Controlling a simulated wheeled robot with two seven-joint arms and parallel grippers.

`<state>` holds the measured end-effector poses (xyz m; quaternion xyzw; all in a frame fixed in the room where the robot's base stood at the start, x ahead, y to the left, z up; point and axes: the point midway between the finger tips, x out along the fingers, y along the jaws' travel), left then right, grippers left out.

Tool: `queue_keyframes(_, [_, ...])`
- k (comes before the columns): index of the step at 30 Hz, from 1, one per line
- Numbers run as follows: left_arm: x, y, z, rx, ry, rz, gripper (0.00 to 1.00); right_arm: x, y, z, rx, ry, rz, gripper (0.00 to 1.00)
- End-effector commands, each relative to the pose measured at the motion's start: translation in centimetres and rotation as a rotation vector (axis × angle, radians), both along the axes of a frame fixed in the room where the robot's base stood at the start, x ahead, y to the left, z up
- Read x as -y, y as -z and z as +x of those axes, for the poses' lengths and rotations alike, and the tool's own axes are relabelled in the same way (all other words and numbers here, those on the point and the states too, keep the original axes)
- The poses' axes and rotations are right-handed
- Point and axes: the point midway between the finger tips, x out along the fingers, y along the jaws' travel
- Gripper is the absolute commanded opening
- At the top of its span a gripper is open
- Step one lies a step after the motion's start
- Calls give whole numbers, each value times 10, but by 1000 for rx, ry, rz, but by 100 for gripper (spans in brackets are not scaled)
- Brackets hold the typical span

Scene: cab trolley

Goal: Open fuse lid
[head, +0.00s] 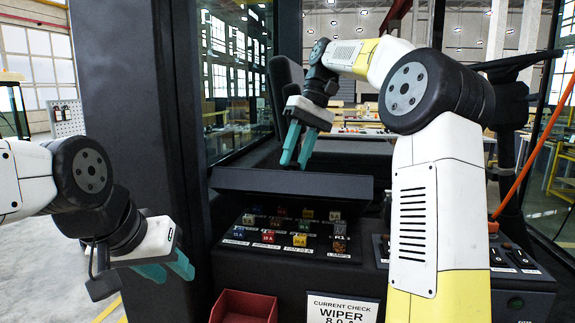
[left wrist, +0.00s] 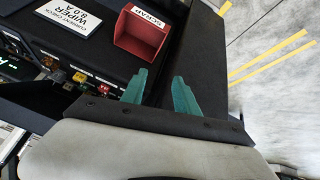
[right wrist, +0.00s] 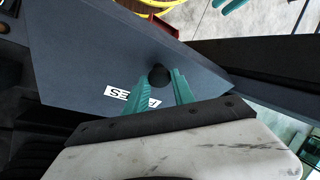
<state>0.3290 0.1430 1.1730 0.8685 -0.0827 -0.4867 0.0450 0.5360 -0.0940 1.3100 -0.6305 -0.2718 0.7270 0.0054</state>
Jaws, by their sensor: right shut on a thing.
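The fuse lid (head: 290,185) is a dark flat panel, raised and tilted above the fuse box. Colored fuses (head: 290,228) show in labelled rows below it. In the right wrist view the lid (right wrist: 95,70) carries a white FUSES label (right wrist: 132,97) and a round black knob (right wrist: 158,76). My right gripper (head: 294,150) is shut on this knob, its teal fingers on either side in the right wrist view (right wrist: 160,90). My left gripper (head: 170,270) is open and empty, left of the fuse box; its fingers are apart in the left wrist view (left wrist: 160,92).
A red scrap bin (head: 243,307) and a white card reading CURRENT CHECK WIPER 8.0 A (head: 342,308) are in front of the fuse box. A dark cab pillar (head: 125,100) stands at left. A switch panel (head: 515,258) is at right, partly behind my right arm.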

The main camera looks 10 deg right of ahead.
Motion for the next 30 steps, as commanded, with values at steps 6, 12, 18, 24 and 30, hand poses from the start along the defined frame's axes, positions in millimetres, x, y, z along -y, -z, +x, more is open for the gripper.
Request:
queue_keyframes(6, [0, 0, 0, 0, 0, 0, 36, 1, -3, 2, -14, 1, 4, 0])
queue_keyframes(12, [0, 0, 0, 0, 0, 0, 36, 2, -3, 2, -14, 2, 4, 0])
queue_keyframes(18, [1, -1, 0, 2, 13, 7, 17, 2, -3, 2, -14, 1, 4, 0])
queue_keyframes(24, [13, -12, 7, 42, 259, 148, 0, 1, -3, 2, -13, 1, 4, 0])
queue_keyframes(30, [43, -35, 20, 139, 794, 456, 0, 1, -3, 2, -13, 1, 4, 0])
